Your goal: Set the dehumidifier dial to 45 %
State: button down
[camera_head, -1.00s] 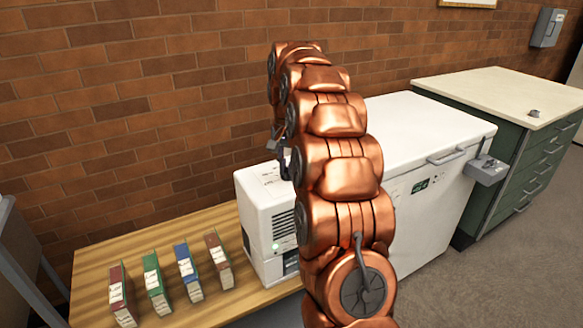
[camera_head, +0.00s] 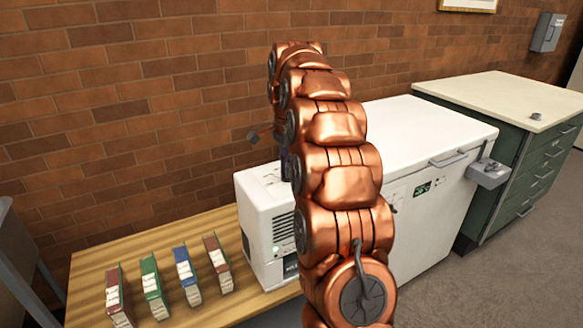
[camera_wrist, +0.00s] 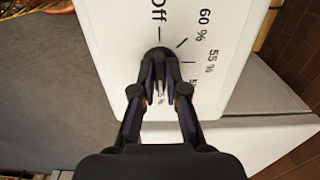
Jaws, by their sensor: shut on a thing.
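The dehumidifier (camera_head: 262,205) is a white box with a dark side grille and a small green light. It stands at the right end of the wooden bench. The wrist view shows its white top (camera_wrist: 115,30) close up, with printed marks "Off", "60 %", "55 %" and more labels partly hidden. My gripper (camera_wrist: 160,75) is shut on the dark dial (camera_wrist: 158,53) at the middle of these marks. The fingers cover most of the dial, and I cannot tell which mark it points to. In the head view my copper arm hides the dial and most of the gripper.
A white chest freezer (camera_head: 425,140) stands to the right, then a green cabinet (camera_head: 520,165). A brick wall is behind.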

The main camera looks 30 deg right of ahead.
jog(key=shift+s+d, duration=0.15)
jog(key=shift+d, duration=0.05)
dwell(0.4)
jog(key=c, duration=1.4)
grip_release()
jog(key=shift+d, duration=0.1)
jog(key=shift+o, duration=1)
jog(key=shift+a, duration=0.2)
